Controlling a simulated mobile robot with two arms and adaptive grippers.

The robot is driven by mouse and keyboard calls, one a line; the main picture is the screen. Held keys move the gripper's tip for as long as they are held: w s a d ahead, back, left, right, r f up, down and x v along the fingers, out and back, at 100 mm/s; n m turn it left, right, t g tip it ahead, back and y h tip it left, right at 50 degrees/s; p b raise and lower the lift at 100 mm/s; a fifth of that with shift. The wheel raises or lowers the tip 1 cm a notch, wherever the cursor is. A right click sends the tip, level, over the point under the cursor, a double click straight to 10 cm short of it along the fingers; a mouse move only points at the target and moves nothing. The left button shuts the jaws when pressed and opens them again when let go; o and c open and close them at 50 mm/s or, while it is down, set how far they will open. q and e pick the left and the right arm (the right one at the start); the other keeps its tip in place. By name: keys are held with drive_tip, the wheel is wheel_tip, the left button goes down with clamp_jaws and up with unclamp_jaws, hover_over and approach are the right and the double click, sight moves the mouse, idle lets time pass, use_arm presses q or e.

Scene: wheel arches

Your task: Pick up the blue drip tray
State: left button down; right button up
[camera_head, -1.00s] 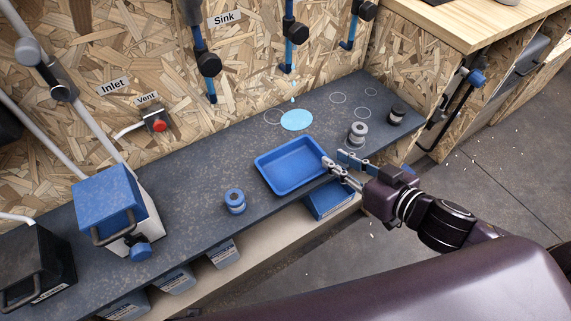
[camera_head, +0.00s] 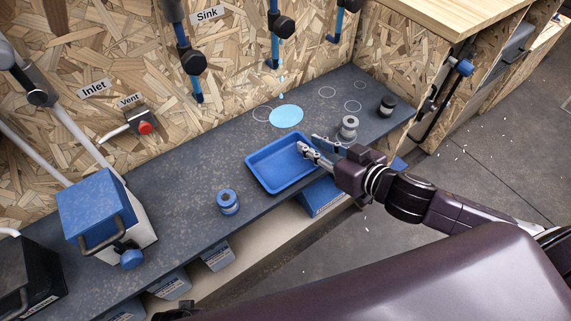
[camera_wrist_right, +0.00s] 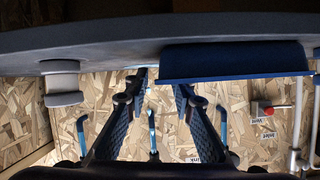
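The blue drip tray (camera_head: 280,166) is a shallow, empty rectangular tray lying flat on the dark shelf (camera_head: 185,170). My right gripper (camera_head: 308,143) is at the tray's right end, with its fingers apart. One finger overlaps the rim in the head view; I cannot tell whether it touches. My left gripper is not in view.
A blue spool (camera_head: 228,202) stands left. A light-blue disc (camera_head: 286,117) lies behind the tray. Taps hang from the chipboard wall (camera_head: 235,75).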

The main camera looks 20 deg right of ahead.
drive_tip(key=shift+x, duration=1.1)
drive_tip(key=shift+c, duration=0.6)
clamp_jaws()
